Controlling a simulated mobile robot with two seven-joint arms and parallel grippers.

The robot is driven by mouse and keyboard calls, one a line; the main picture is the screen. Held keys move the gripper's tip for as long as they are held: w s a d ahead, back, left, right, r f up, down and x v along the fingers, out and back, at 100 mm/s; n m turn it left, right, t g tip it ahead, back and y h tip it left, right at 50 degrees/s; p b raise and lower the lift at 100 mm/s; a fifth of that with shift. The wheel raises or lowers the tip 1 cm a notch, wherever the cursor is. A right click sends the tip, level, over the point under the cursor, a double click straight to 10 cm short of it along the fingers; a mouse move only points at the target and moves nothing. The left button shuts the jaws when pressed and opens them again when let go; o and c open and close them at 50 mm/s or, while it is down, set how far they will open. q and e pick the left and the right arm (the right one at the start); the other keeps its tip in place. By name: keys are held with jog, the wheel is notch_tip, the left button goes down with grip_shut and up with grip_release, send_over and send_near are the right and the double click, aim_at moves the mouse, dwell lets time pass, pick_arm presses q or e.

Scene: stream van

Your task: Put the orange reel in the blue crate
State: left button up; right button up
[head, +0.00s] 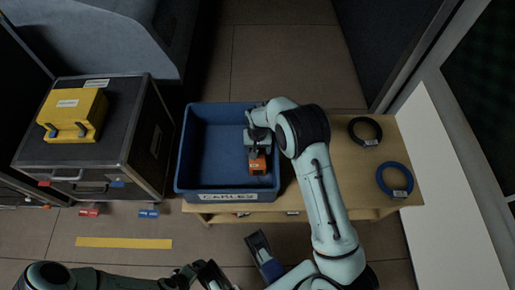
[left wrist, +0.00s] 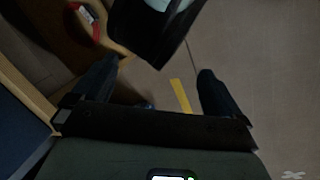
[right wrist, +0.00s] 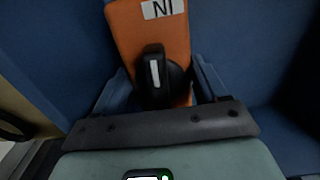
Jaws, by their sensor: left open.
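The blue crate (head: 212,113), labelled CABLES, stands on a wooden table (head: 345,190). The orange reel (head: 257,164) is over the right part of the crate. In the right wrist view the reel (right wrist: 145,30) shows a white label and a black knob, with blue crate walls around it. My right gripper (right wrist: 164,85) has its fingers close on both sides of the reel. Whether the reel touches the crate floor is hidden. My left gripper (head: 208,272) is low at the front, away from the crate; in the left wrist view (left wrist: 155,85) it is open and empty.
A black cable ring (head: 365,131) and a blue one (head: 394,179) lie at the table's right. A dark case (head: 130,130) with a yellow box (head: 75,115) stands left of the crate. A red ring (left wrist: 85,22) shows in the left wrist view.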

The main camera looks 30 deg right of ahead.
pick_arm(q)
jog(key=shift+s+r, duration=0.1)
pick_arm(e)
jog(key=shift+r, duration=0.1)
jog(key=shift+r, duration=0.3)
pick_arm(q)
jog(key=shift+g+h, duration=0.3)
jog(key=shift+g, duration=0.5)
jog(key=s+r+p, duration=0.1)
jog(key=s+d+r+p, duration=0.1)
jog(key=s, duration=0.1)
jog(key=s+d+r+p, duration=0.1)
jog(key=shift+s+r, duration=0.15)
jog(key=shift+r, duration=0.05)
pick_arm(e)
notch_tip(320, 180, up, 12)
jog(key=shift+f, duration=0.2)
